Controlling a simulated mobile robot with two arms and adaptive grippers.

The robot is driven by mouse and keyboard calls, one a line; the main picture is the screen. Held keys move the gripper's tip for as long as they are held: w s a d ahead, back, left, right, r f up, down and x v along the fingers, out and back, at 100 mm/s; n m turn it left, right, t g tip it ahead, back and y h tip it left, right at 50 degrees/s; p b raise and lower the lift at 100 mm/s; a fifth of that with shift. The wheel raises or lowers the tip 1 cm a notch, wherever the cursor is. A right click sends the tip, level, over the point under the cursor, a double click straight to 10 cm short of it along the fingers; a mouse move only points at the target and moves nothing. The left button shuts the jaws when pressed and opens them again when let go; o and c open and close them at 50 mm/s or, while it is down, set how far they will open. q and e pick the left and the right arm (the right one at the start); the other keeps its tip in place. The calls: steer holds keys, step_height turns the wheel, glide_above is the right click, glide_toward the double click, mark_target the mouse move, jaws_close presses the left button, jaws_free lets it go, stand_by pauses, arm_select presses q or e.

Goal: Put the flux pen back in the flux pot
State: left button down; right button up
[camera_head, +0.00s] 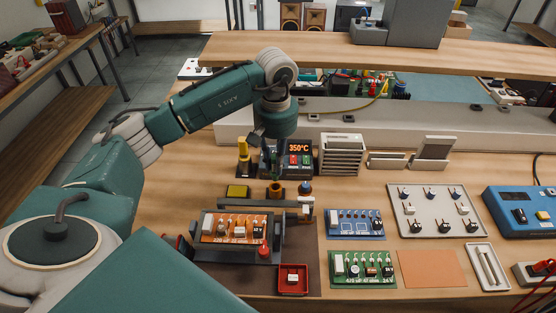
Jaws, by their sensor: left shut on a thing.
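My left gripper (273,158) points down over the bench, beside the soldering station. It is shut on a slim dark green pen (275,180), which looks like the flux pen. The pen hangs roughly upright, with its lower end at or just above a small brown pot (276,190), likely the flux pot. I cannot tell whether the tip is inside the pot or only in front of or above it. The gripper fingers are small and partly hidden by the wrist. My right gripper is not in view.
The soldering station (300,147) reads 350°C behind the pot. A yellow-handled iron (243,150) stands left, a yellow sponge (237,191) in front. A small bottle (305,188) is close on the right. A board holder (236,253) with an orange board lies in front.

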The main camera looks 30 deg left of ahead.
arm_select(q)
steer(key=shift+s+f, duration=0.1)
steer(key=shift+f, duration=0.15)
steer(key=shift+a+f, duration=0.1)
steer(key=shift+f, duration=0.15)
steer(key=shift+f+b, duration=0.35)
steer(key=shift+b, duration=0.1)
step_height(320, 180, down, 2)
steer(key=shift+f+b, duration=0.1)
steer(key=shift+b, duration=0.85)
steer(key=shift+f+b, duration=0.6)
steer(key=shift+f, duration=0.1)
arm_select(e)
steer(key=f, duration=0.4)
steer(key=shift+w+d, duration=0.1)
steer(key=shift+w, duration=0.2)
arm_select(q)
steer(key=c, duration=1.5)
jaws_free()
steer(key=shift+c, duration=0.2)
steer(key=o, duration=0.6)
steer(key=shift+c, duration=0.2)
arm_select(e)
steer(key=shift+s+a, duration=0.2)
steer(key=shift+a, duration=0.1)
